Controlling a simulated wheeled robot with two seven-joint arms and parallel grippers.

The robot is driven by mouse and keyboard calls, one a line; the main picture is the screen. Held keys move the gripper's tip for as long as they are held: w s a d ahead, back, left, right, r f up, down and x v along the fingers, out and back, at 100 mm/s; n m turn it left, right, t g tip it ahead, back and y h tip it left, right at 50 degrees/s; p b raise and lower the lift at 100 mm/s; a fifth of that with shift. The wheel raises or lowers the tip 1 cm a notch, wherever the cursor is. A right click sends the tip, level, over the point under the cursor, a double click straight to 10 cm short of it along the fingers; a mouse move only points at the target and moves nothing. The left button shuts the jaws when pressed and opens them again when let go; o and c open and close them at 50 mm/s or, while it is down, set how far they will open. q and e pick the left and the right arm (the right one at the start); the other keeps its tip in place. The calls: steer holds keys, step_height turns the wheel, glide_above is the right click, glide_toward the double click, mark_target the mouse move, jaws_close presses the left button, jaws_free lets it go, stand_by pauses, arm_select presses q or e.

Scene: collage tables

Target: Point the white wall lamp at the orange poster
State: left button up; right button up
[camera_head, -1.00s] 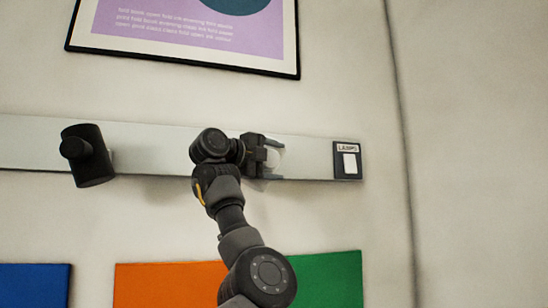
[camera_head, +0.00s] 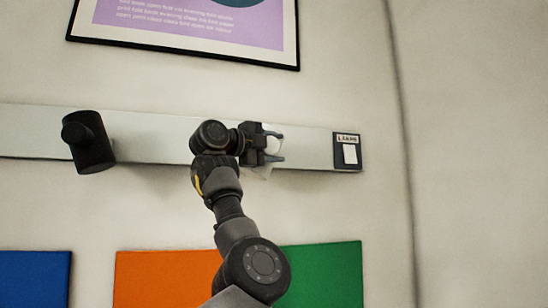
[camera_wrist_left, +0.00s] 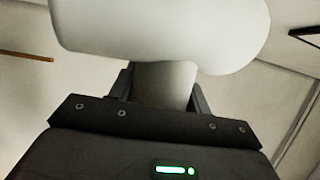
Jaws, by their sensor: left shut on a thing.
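The white wall lamp (camera_head: 263,172) is on the pale rail and mostly hidden behind my left gripper (camera_head: 276,146) in the head view. In the left wrist view the lamp's rounded white head (camera_wrist_left: 160,30) fills the top, and its narrower neck (camera_wrist_left: 165,82) sits between the fingers. My left gripper is shut on the lamp. The orange poster (camera_head: 160,280) is on the wall below the rail, left of the lamp, with its right part behind my arm. No light patch shows clearly on it. My right gripper is out of view.
The pale rail (camera_head: 150,145) crosses the wall. A black lamp (camera_head: 92,145) is at its left, and a LAMPS switch panel (camera_head: 347,152) at its right end. A green poster (camera_head: 330,270) and a blue poster (camera_head: 35,280) flank the orange one. A framed print (camera_head: 190,30) hangs above.

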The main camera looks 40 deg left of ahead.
arm_select(q)
steer(key=shift+w+d+f, duration=0.1)
steer(key=o, duration=1.4)
steer(key=shift+s+f, duration=0.1)
steer(key=shift+s, duration=0.25)
steer(key=shift+b+v, duration=3.4)
steer(key=shift+v, duration=1.65)
